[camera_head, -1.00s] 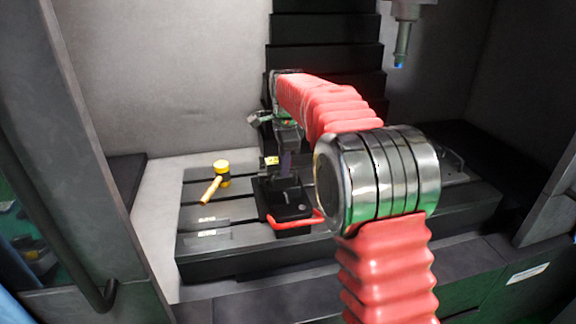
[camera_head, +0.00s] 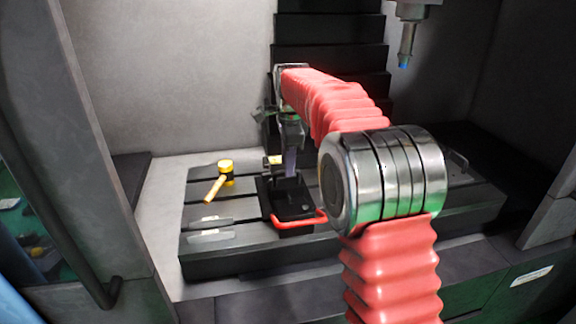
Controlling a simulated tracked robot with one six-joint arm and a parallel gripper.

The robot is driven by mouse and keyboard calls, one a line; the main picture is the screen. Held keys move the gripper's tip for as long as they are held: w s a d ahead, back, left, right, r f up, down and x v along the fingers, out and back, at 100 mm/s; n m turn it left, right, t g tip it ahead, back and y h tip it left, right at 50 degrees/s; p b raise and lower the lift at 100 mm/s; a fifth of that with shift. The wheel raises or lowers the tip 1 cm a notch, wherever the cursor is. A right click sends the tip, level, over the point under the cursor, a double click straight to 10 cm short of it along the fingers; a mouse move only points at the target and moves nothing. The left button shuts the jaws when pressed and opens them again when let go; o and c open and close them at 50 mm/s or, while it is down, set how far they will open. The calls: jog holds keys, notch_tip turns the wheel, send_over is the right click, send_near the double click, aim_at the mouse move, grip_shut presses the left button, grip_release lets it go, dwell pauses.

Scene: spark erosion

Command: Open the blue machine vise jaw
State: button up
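The machine vise (camera_head: 292,209) sits on the slotted machine table and looks dark here, with no clear blue. A red handle (camera_head: 298,220) curves along its front side. My gripper (camera_head: 290,165) hangs at the end of my red-sleeved arm, pointing down over the back part of the vise. Its fingers are small and dim, and I cannot tell whether they are apart or touch the vise. The jaw and its gap are hard to make out. My large metal arm joint hides the area just right of the vise.
A mallet with a yellow head (camera_head: 226,168) lies on the left of the table (camera_head: 215,262). Two flat metal bars (camera_head: 210,236) lie in front of it. A tool spindle (camera_head: 407,45) hangs at the upper right.

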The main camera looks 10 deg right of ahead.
notch_tip(320, 180, up, 12)
jog(key=s, duration=0.2)
jog(key=shift+s, duration=0.2)
dwell(0.3)
jog(key=s+f+n, duration=0.4)
jog(key=f+n, duration=0.3)
jog(key=n, duration=0.2)
jog(key=s+f+n+t, duration=0.1)
jog(key=s+f+n, duration=0.1)
jog(key=s, duration=0.9)
jog(key=s+f+n+t, duration=0.1)
jog(key=s+n, duration=0.3)
jog(key=s, duration=0.7)
jog(key=s+f+n+t, duration=0.1)
jog(key=s+f+n, duration=0.2)
jog(key=s, duration=0.8)
jog(key=shift+a, duration=0.25)
